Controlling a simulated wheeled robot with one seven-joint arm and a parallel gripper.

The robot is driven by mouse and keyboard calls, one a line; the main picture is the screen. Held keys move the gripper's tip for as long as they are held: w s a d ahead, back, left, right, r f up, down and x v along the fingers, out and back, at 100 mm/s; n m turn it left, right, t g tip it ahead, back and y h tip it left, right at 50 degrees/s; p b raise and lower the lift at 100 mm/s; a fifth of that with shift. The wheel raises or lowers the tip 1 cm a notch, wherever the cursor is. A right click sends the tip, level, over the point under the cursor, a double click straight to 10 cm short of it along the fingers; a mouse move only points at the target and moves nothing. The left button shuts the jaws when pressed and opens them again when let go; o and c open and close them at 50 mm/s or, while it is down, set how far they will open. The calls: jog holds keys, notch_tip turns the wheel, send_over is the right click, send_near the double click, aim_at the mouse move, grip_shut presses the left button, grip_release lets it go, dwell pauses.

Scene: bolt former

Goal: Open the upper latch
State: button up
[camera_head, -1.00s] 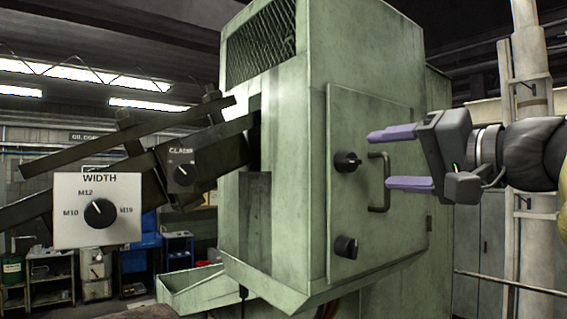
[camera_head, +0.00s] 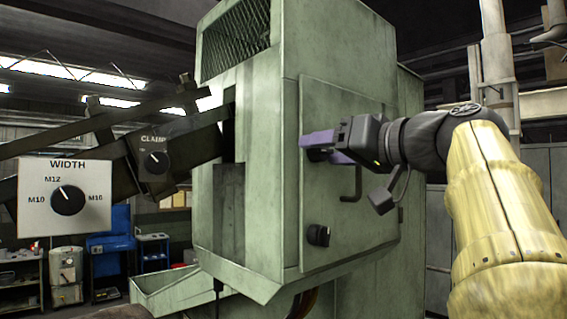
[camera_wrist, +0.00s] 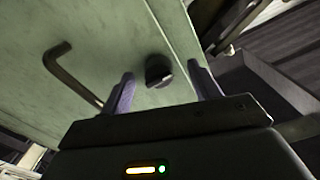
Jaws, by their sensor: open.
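The green machine's door panel (camera_head: 345,235) faces right in the head view. The upper latch, a dark round knob with a raised bar, is mostly hidden there behind my gripper (camera_head: 314,147). In the wrist view the upper latch (camera_wrist: 158,70) shows between my two purple fingers, just beyond their tips. My gripper (camera_wrist: 161,74) is open, with one finger on each side of the latch. I cannot tell whether either finger touches it.
The lower latch (camera_head: 318,235) is on the same door, below. A bent bar handle (camera_wrist: 72,73) stands out from the door beside my gripper. The WIDTH dial box (camera_head: 65,222) and CLAMP box (camera_head: 152,183) are at left, by the dark rails.

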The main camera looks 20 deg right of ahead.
jog(key=shift+w+f+n+b, duration=0.25)
jog(key=shift+n+b, duration=0.4)
jog(key=shift+n, duration=0.45)
jog(key=shift+s+r+n, duration=0.15)
jog(key=shift+r+n, duration=0.1)
jog(key=shift+n, duration=0.45)
grip_shut()
jog(key=m+p, duration=0.1)
jog(key=m, duration=0.3)
jog(key=shift+r+m, duration=0.1)
jog(key=shift+m, duration=0.7)
jog(key=shift+p, duration=0.3)
